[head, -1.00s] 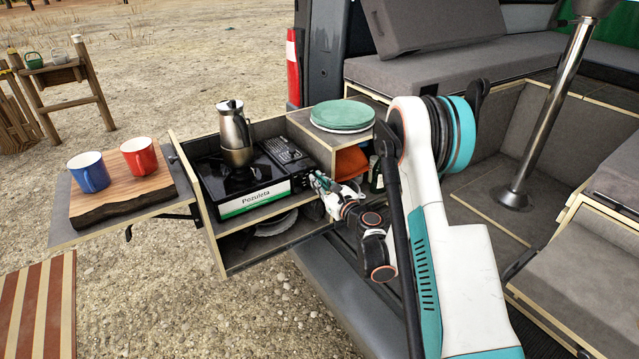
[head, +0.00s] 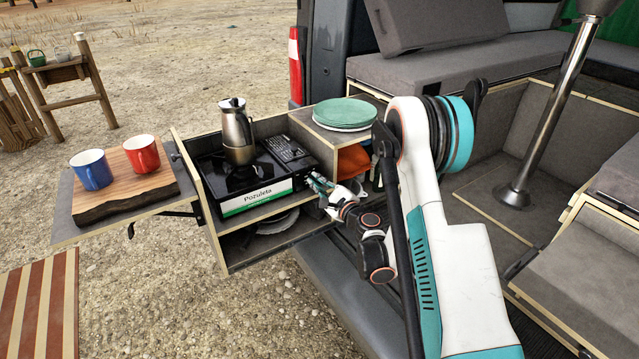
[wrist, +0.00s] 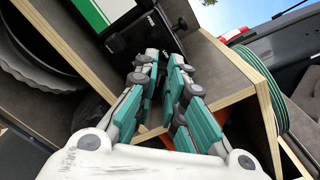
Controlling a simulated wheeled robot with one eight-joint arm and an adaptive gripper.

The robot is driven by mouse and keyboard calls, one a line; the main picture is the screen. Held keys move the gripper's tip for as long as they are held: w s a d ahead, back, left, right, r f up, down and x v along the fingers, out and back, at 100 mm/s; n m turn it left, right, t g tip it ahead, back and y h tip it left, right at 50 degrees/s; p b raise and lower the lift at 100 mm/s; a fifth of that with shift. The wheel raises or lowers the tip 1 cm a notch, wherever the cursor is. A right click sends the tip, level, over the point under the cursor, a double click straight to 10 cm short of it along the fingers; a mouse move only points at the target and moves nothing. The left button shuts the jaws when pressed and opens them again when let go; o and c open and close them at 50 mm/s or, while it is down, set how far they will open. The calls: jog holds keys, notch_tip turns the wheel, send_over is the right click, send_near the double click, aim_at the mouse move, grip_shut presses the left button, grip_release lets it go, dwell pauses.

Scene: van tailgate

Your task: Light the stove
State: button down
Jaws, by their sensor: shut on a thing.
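The black camping stove (head: 265,197), with a white and green "Pozuleta" front, sits on the pull-out kitchen box at the van's rear. A steel moka pot (head: 236,135) stands upright on it. My gripper (head: 316,183) is at the right end of the stove's front, beside the label. In the wrist view, my gripper's teal-padded fingers (wrist: 164,62) are closed together at the stove's dark control panel (wrist: 128,40). They are shut on what appears to be the stove's knob, which the fingertips mostly hide. No flame can be made out.
Green and white plates (head: 344,114) sit on the shelf right of the stove. A wooden board (head: 125,188) with a blue mug (head: 91,169) and a red mug (head: 142,153) lies on the left side table. A lower shelf (head: 232,255) is under the stove.

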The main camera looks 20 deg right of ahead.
dwell(0.3)
jog(key=c, duration=1.7)
grip_release()
jog(key=shift+o, duration=0.2)
notch_tip(320, 180, up, 10)
